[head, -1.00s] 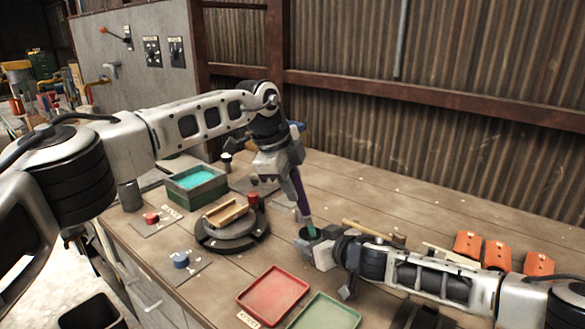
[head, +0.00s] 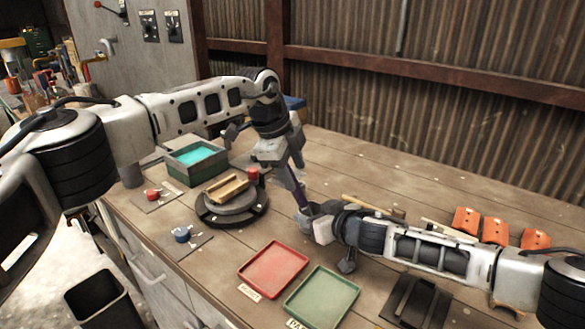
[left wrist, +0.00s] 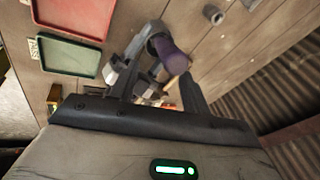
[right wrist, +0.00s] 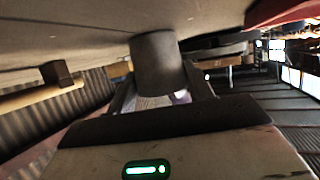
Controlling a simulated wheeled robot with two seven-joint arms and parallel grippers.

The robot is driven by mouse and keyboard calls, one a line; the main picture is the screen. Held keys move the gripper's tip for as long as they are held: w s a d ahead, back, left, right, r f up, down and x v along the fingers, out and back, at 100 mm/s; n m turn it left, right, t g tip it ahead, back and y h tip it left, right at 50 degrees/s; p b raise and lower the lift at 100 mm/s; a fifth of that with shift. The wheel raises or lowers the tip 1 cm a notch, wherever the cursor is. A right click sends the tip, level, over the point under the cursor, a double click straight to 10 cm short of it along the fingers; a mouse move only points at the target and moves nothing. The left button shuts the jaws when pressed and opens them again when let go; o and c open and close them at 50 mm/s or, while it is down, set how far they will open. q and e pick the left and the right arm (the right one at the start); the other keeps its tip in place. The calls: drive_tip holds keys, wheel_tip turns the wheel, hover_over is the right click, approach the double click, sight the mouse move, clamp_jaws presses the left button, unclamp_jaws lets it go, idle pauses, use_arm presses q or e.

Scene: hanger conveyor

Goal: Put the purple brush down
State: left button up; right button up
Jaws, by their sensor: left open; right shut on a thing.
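The brush's tip is hidden.
A turntable (head: 232,215) carries a wooden piece. A teal-filled box (head: 193,178) stands behind it. A red tray (head: 272,268) and a green tray (head: 320,297) lie in front. Several orange things (head: 495,230) sit at right. The bench toward the back wall is clear.

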idle(0.3)
drive_tip(key=shift+w+d, duration=0.1)
use_arm(q)
drive_tip(key=s+a, duration=0.2)
drive_tip(key=a, duration=0.1)
use_arm(e)
drive_tip(key=shift+d, duration=0.1)
drive_tip(key=o, duration=1.1)
